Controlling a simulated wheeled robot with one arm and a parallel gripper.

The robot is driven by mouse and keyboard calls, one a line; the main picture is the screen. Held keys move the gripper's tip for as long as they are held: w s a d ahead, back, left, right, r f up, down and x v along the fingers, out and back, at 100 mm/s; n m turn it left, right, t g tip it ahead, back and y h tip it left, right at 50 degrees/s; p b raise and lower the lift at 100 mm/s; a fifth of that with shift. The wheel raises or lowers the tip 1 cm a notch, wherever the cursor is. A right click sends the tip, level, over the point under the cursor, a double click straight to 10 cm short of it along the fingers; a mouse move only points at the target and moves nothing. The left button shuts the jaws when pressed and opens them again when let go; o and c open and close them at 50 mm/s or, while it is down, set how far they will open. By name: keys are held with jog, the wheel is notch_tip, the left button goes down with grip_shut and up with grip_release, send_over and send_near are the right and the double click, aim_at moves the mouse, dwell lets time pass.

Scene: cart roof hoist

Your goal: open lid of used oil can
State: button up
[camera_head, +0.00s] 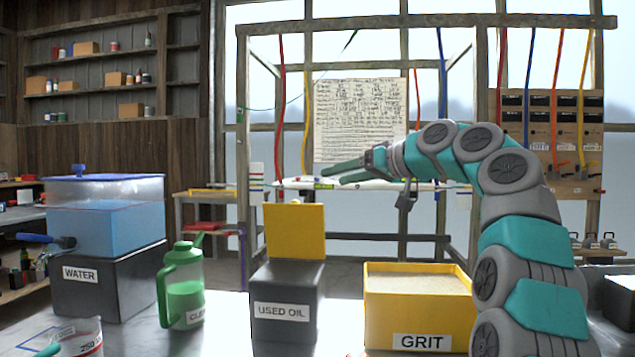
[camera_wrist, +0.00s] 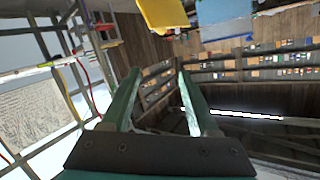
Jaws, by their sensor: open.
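The used oil can (camera_head: 287,287) is a dark grey box with a white "USED OIL" label, standing on the table in the head view. Its yellow lid (camera_head: 295,232) stands upright at the top of the can, its flat face toward the camera. A yellow panel at the top of the wrist view (camera_wrist: 165,14) looks like this lid. My gripper (camera_head: 332,176) is above and to the right of the lid, pointing left, apart from it. In the wrist view my gripper (camera_wrist: 158,76) has its two green fingers spread, with nothing between them.
A green-lidded jug (camera_head: 184,290) stands left of the can, and a blue water tank (camera_head: 108,225) on a dark block is farther left. A yellow grit box (camera_head: 420,305) stands to the right. A wooden frame (camera_head: 243,130) with hanging hoses rises behind.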

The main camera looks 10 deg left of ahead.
jog(key=shift+s+d+r, duration=0.1)
jog(key=shift+r, duration=0.05)
jog(key=shift+c, duration=0.4)
jog(key=shift+a+r, duration=0.1)
jog(key=shift+a, duration=0.1)
jog(key=shift+c, duration=0.7)
jog(key=a+r+m+t+y, duration=0.1)
jog(key=a, duration=0.3)
jog(key=s+a+r+m+y+b, duration=0.1)
jog(key=a+r+m, duration=0.1)
jog(key=a, duration=0.2)
jog(key=a+r+m+t+b, duration=0.1)
jog(key=a, duration=0.4)
jog(key=shift+s+r+t+y, duration=0.15)
jog(key=shift+r+t+y, duration=0.15)
jog(key=shift+y, duration=0.1)
grip_shut()
jog(key=s+a+f+m+t+h+b, duration=0.1)
jog(key=a+m+t+b, duration=0.15)
jog(key=a+m, duration=0.35)
jog(key=m+t+h+b, duration=0.4)
jog(key=m+t+h, duration=0.3)
jog(key=m+h, duration=0.85)
send_near(294, 212)
jog(key=x, duration=0.7)
